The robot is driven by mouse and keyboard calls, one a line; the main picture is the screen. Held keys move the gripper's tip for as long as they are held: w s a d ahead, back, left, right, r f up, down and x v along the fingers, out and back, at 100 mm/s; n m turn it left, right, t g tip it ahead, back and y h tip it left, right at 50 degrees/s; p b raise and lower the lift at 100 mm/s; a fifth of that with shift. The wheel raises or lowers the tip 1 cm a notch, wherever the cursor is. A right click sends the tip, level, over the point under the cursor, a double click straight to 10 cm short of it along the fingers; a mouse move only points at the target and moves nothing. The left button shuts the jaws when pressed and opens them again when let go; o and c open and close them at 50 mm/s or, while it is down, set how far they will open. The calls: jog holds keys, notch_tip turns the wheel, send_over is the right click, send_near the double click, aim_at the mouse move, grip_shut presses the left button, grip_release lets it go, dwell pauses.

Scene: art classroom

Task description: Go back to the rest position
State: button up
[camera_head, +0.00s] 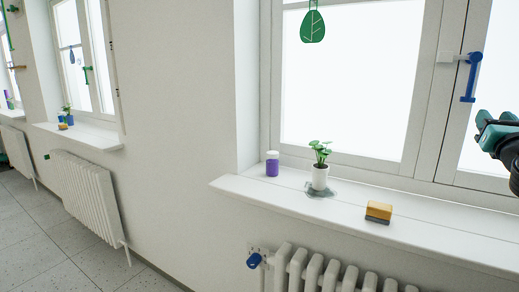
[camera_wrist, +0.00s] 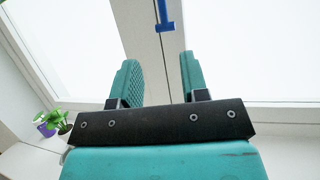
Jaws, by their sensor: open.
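My gripper shows at the right edge of the head view (camera_head: 484,130), partly cut off, in front of the window. In the wrist view my gripper (camera_wrist: 161,80) has its two teal fingers wide apart with nothing between them. The blue window handle (camera_head: 470,78) is on the frame to the left of my gripper in the head view, its lever hanging down. In the wrist view the handle (camera_wrist: 164,18) shows beyond the fingertips, apart from them.
A white sill (camera_head: 235,185) holds a purple jar (camera_head: 272,164), a potted plant (camera_head: 320,172) on a wet-looking patch, and a yellow sponge (camera_head: 379,211). A radiator (camera_head: 330,274) with a blue knob (camera_head: 254,261) stands below. A green leaf ornament (camera_head: 312,27) hangs at the window.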

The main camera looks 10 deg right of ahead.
jog(key=w+a+n+t+y, duration=0.2)
jog(key=w+a+n+y, duration=0.6)
jog(key=a, duration=0.3)
jog(key=a+f+n+g+y, duration=0.2)
jog(key=a+n+y, duration=0.2)
jog(key=a+n, duration=0.4)
jog(key=s+a+f+n+g+y, duration=0.1)
jog(key=a+f+n+g+y, duration=0.25)
jog(key=a, duration=0.55)
jog(key=a+n+g+y, duration=0.2)
jog(key=a+n+y, duration=0.2)
jog(key=a+n, duration=0.45)
jog(key=s+a+f+n+g+y, duration=0.1)
jog(key=s+a+f+n+g, duration=0.45)
jog(key=s+a+n, duration=0.45)
jog(key=s+a+f+n+g+h, duration=0.1)
jog(key=s+f+n+g+h, duration=0.1)
jog(key=s+n+g, duration=0.2)
jog(key=s+a+f+n+g+h, duration=0.2)
jog(key=s+n+g, duration=0.1)
jog(key=s+n, duration=0.5)
jog(key=s, duration=0.2)
jog(key=shift+s+f+g, duration=0.4)
